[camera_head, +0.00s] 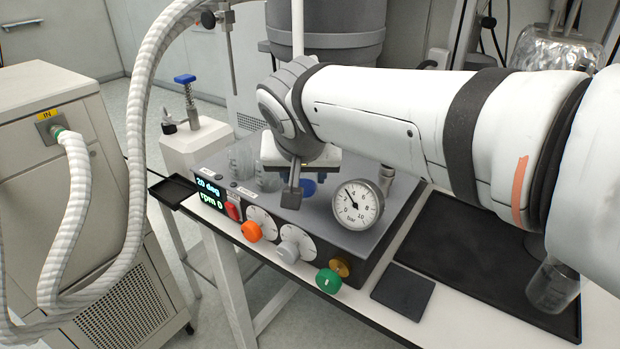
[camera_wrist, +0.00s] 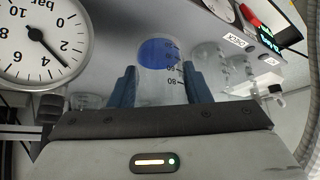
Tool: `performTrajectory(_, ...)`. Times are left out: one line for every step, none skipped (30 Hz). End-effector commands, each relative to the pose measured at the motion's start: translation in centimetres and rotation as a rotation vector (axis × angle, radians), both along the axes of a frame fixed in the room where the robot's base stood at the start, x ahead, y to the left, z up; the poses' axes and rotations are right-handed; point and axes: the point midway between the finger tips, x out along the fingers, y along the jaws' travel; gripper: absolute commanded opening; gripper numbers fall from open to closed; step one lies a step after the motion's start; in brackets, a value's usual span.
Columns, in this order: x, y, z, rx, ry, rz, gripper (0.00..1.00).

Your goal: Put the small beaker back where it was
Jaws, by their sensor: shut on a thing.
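In the wrist view my gripper (camera_wrist: 160,74) is shut on a clear small beaker (camera_wrist: 162,90) with dark graduation marks, one blue finger on each side. A round blue patch (camera_wrist: 153,52) shows through or behind the beaker. In the head view my gripper (camera_head: 291,188) is over the grey reactor console (camera_head: 330,236), behind the pressure gauge; the held beaker is mostly hidden there by my arm. I cannot tell whether the beaker touches the console. Other clear glass beakers (camera_head: 240,158) stand at the console's back left and beside the held one in the wrist view (camera_wrist: 207,58).
The pressure gauge (camera_head: 358,204) rises close to my gripper. Orange (camera_head: 251,231) and green (camera_head: 328,280) knobs line the console's front. A larger beaker (camera_head: 552,286) stands on the black tray (camera_head: 455,262) at right. A ribbed hose (camera_head: 135,170) hangs at left.

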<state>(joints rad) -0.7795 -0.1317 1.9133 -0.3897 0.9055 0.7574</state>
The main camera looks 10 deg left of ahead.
Motion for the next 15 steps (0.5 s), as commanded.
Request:
performTrajectory(0.4,0.1,0.0,-0.001,0.001,-0.001,0.17)
performTrajectory(0.6,0.1,0.0,-0.001,0.001,0.001,0.17)
performTrajectory(0.7,0.2,0.0,-0.001,0.000,0.002,0.17)
performTrajectory(0.9,0.2,0.0,-0.001,0.000,0.002,0.17)
performTrajectory(1.1,0.3,0.0,-0.001,0.000,0.002,0.17)
performTrajectory(1.4,0.3,0.0,-0.001,0.000,0.001,0.17)
performTrajectory(1.8,0.4,0.0,-0.002,0.001,0.000,0.17)
performTrajectory(2.2,0.4,-0.1,-0.002,0.002,-0.001,0.17)
performTrajectory(2.0,0.4,-1.1,-0.003,0.002,0.002,0.17)
performTrajectory(1.9,0.4,-1.7,-0.003,0.001,0.002,0.17)
performTrajectory(1.9,0.4,-2.2,-0.004,0.002,0.003,0.17)
performTrajectory(1.9,0.4,-2.8,-0.003,0.002,0.003,0.17)
performTrajectory(1.9,0.4,-3.2,-0.002,0.001,0.003,0.17)
performTrajectory(1.9,0.4,-3.4,-0.002,0.002,0.003,0.17)
performTrajectory(1.9,0.4,-3.6,-0.001,0.001,0.002,0.17)
